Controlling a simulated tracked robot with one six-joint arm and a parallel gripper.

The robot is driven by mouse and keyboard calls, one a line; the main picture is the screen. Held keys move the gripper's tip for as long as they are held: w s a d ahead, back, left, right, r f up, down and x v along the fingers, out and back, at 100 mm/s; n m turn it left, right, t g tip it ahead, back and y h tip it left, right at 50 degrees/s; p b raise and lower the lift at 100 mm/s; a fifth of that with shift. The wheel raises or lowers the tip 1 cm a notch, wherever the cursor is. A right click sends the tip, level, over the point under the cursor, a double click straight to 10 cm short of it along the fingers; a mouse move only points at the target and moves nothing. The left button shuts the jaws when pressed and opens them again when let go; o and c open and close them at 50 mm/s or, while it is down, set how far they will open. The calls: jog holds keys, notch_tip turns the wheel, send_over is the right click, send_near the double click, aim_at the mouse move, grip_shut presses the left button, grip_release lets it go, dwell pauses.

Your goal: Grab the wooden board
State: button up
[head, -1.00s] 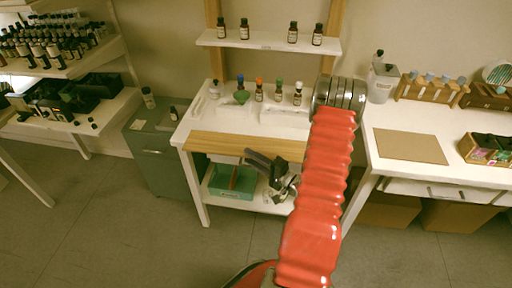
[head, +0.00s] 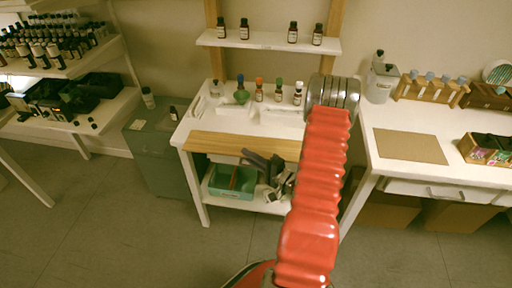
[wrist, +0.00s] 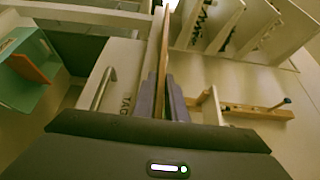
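The wooden board (head: 240,146) is a long, light-brown plank lying along the front edge of the white middle table. My gripper (head: 262,160) is at the board's front edge, right of its middle. In the wrist view the board shows edge-on as a thin brown strip (wrist: 164,50). The two grey-purple fingers of my gripper (wrist: 161,98) lie close on either side of that strip. Whether they press on it cannot be told. My red arm hides the board's right end in the head view.
Small bottles (head: 259,90) and a white tray (head: 288,115) stand on the table behind the board. A green box (head: 232,182) sits on the lower shelf. A right-hand table (head: 400,120) holds a brown mat (head: 411,146). Floor at the front left is clear.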

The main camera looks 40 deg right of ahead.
grip_shut()
jog(key=shift+r, duration=0.15)
jog(key=shift+r, duration=4.9)
